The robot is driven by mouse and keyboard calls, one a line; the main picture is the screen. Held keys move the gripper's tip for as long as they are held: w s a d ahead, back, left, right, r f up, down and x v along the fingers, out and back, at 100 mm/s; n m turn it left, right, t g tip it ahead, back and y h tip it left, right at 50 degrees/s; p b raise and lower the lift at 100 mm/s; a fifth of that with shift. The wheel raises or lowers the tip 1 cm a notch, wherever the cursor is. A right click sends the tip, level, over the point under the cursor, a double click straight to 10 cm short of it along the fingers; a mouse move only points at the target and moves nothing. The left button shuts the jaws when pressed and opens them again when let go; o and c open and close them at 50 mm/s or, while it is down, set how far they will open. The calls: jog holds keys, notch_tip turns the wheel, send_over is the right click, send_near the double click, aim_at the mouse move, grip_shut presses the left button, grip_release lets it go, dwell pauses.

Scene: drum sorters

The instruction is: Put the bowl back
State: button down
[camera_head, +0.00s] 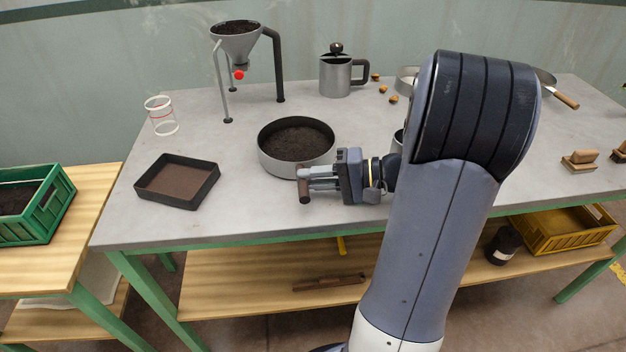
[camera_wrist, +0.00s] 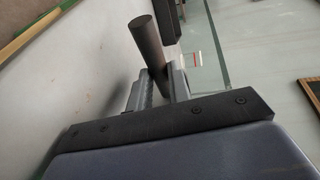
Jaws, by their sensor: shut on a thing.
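A round grey bowl (camera_head: 297,134) full of dark soil sits on the grey table, left of my arm. My gripper (camera_head: 309,180) is at the bowl's front right side, low over the table. It is shut on a short dark cylinder (camera_head: 304,191), which looks like a handle. In the wrist view the cylinder (camera_wrist: 148,45) stands between the two fingers of my gripper (camera_wrist: 161,85). I cannot tell whether the cylinder is joined to the bowl. The bowl itself is not clear in the wrist view.
A shallow black tray (camera_head: 178,202) lies left of the bowl. A funnel (camera_head: 238,45) on a stand, a clear beaker (camera_head: 162,128) and a metal jug (camera_head: 336,76) stand behind. A green crate (camera_head: 64,205) is on the left bench. Bare table lies between tray and bowl.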

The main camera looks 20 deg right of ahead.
jog(key=shift+f, duration=0.2)
jog(key=c, duration=1.3)
grip_release()
jog(key=shift+r, duration=0.2)
jog(key=shift+s+d+r, duration=0.1)
jog(key=shift+d, duration=0.05)
jog(key=p+v, duration=0.1)
jog(key=v, duration=1)
jog(key=shift+s+d, duration=0.15)
jog(key=shift+d, duration=0.15)
jog(key=shift+a, duration=0.1)
